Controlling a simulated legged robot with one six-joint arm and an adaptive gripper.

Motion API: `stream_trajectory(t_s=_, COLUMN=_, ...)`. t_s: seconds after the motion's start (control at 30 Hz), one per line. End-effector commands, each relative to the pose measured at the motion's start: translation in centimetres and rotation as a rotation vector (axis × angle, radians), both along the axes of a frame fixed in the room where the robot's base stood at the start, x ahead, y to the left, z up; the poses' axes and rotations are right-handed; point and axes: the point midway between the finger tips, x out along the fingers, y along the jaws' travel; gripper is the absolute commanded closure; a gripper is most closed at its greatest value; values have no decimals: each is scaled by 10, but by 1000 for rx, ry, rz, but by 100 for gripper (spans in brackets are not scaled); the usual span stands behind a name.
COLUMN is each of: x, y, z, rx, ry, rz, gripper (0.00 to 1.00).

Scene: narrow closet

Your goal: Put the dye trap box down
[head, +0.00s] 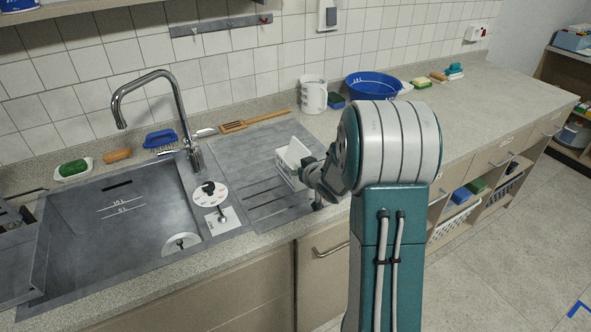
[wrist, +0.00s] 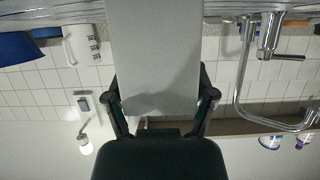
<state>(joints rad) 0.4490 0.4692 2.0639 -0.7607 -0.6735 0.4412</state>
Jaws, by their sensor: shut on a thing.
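The dye trap box (wrist: 158,50) is a plain pale box and fills the upper middle of the wrist view. My gripper (wrist: 160,102) is shut on it, with one dark finger on each side. In the head view my gripper (head: 311,172) is over the right part of the ribbed drainboard (head: 262,195), and the white box (head: 297,152) shows at its tip. My arm hides part of this area, and I cannot tell whether the box touches the basket or the drainboard.
The sink (head: 120,225) with its tap (head: 180,110) is to the left. A wooden spatula (head: 250,121), a white jug (head: 313,95) and a blue basin (head: 373,85) stand along the back. The counter (head: 490,95) at right has bare room.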

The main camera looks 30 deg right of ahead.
Motion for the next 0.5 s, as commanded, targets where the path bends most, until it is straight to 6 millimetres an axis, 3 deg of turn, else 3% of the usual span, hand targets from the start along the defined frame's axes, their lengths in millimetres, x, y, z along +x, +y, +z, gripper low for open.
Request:
stream_trajectory(t_s=0.27, x=0, y=0, z=30, rx=-3, ry=-5, rz=0, gripper=78)
stream_trajectory(t_s=0.5, x=-28, y=-2, z=65, rx=-4, ry=-6, rz=-2, gripper=78)
